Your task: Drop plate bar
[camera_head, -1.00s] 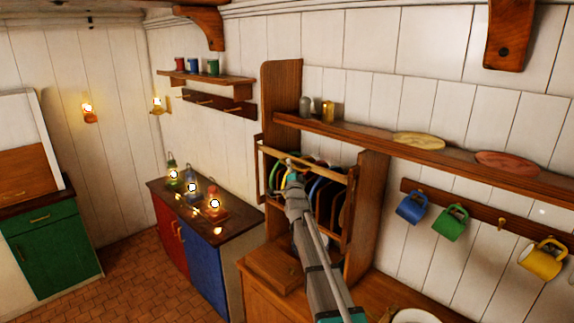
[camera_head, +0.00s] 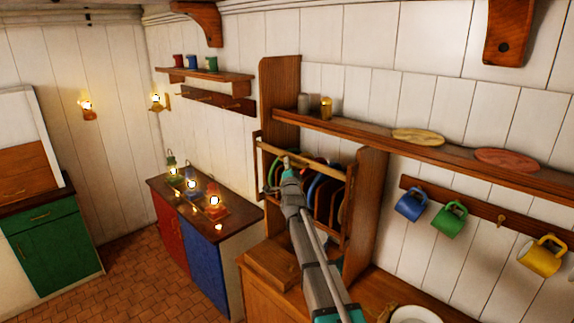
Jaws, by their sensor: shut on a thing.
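The plate bar (camera_head: 318,167) is a thin wooden rail. It runs across the front of a wooden plate rack (camera_head: 372,190) on the counter at the centre. Several coloured plates (camera_head: 322,197) stand on edge in the rack behind it. My gripper (camera_head: 287,163) is at the left half of the bar, shut on it. The fingers are small in this view, and my arm hides part of the rack front and some plates.
A shelf (camera_head: 470,165) holding two flat round boards runs right from the rack. Blue (camera_head: 411,205), green (camera_head: 450,219) and yellow (camera_head: 543,256) mugs hang below it. Lit lanterns (camera_head: 213,201) stand on the cabinet at left. A white dish (camera_head: 415,314) sits at bottom right.

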